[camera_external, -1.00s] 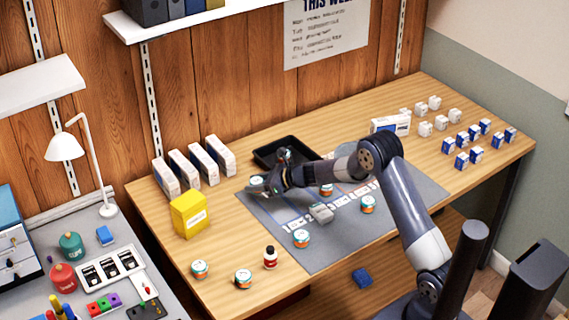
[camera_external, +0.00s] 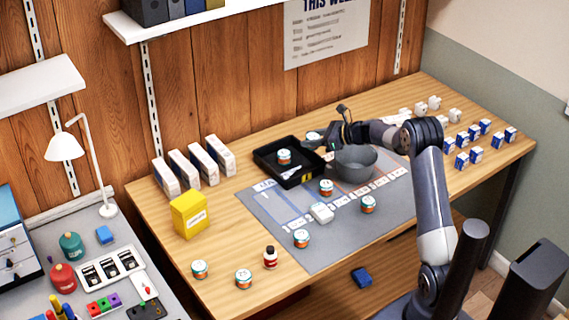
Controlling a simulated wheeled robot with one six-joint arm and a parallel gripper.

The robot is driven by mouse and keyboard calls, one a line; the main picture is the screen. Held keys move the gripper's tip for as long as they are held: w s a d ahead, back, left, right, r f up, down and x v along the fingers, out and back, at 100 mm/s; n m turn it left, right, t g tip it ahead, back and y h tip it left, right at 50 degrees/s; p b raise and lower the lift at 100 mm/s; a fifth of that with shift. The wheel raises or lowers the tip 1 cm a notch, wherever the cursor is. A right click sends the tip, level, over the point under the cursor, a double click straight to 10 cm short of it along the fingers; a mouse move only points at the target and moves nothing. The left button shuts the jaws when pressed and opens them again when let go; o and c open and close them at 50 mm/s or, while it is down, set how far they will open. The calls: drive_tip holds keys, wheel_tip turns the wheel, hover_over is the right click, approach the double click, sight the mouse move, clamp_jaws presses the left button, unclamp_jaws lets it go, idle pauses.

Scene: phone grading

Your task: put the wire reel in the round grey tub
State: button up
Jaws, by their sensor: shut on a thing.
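My gripper (camera_external: 320,141) is shut on a wire reel (camera_external: 312,136) with a pale top, above the back right side of the black tray. My fingers partly hide the reel. The round grey tub (camera_external: 356,174) stands on the table just right of and nearer than my gripper. The reel is outside the tub, to its left. My arm passes over the tub's back side, and the tub's inside shows only in part.
The black tray (camera_external: 263,165) holds a similar reel (camera_external: 284,156) and a pale tool. More reels (camera_external: 326,187) stand on the grey mat (camera_external: 337,232) and at the table's front left. A yellow box (camera_external: 189,214) and white boxes (camera_external: 218,155) stand left; small boxes are right.

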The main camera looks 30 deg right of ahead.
wheel_tip(320, 180, up, 2)
hover_over(368, 156)
drive_tip(key=s+a, duration=0.3)
drive_tip(key=a, duration=0.1)
drive_tip(key=shift+m+h, duration=0.3)
drive_tip(key=shift+h, duration=0.1)
drive_tip(key=f, duration=0.9)
drive_tip(key=shift+s+d+f, duration=0.15)
drive_tip(key=shift+d+f, duration=0.15)
drive_tip(key=shift+f, duration=0.1)
drive_tip(key=shift+f+b, duration=0.6)
drive_tip(key=shift+b, duration=0.3)
drive_tip(key=o, duration=0.7)
drive_tip(key=shift+r, duration=0.1)
